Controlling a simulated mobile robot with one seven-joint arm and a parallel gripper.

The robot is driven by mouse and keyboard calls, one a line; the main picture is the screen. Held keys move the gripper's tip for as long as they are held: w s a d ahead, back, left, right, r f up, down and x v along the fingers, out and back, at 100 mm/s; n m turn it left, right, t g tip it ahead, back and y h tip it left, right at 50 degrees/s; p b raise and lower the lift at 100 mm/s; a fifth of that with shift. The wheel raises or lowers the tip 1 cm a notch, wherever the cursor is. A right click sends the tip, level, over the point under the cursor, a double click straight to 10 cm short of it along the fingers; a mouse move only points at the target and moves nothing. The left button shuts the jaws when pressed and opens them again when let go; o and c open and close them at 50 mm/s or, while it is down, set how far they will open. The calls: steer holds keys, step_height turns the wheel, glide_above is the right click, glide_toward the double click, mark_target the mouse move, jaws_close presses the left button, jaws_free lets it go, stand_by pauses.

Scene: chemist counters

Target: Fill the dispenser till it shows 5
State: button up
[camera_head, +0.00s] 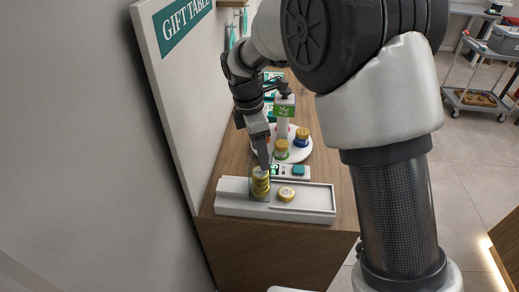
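The dispenser is a long white tray (318,199) on the wooden counter. A stack of yellow-edged discs or tins (261,184) stands in a dark holder at its left part. One loose yellow disc (286,193) lies on the tray right of the stack. Behind the stack a small dark display (275,171) shows a green digit, partly hidden and too small to read surely. My gripper (264,168) points down with its tip at the top of the stack. Its fingers show nearly edge-on, so their gap and any held disc are hidden.
A teal block (298,170) sits right of the display. A "GIFT TABLE" wall panel (172,75) rises close on the left. A trolley (480,98) stands far right.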

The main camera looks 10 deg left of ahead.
steer(key=shift+r, duration=0.1)
step_height(320, 180, up, 17)
steer(key=s+a, duration=0.1)
steer(key=a, duration=0.1)
steer(key=shift+a, duration=0.15)
stand_by(0.3)
steer(key=shift+s, duration=0.1)
steer(key=s+d+r+m+t, duration=0.1)
steer(key=s+d+r+m, duration=0.1)
steer(key=s+d+m, duration=0.3)
steer(key=s+d+r+m+y, duration=0.1)
steer(key=d+m, duration=0.2)
steer(key=d, duration=0.3)
steer(key=s+d+r+m+t, duration=0.1)
steer(key=s+d+r+m, duration=0.15)
steer(key=d, duration=0.35)
steer(key=s+d+f+m+t, duration=0.2)
steer(key=s+d+f+m, duration=0.4)
steer(key=s+d+m, duration=0.3)
steer(key=s+m, duration=0.2)
steer(key=m, duration=0.1)
steer(key=shift+s+m+t+y, duration=0.3)
steer(key=shift+s+m+t, duration=0.05)
steer(key=shift+s+t, duration=0.05)
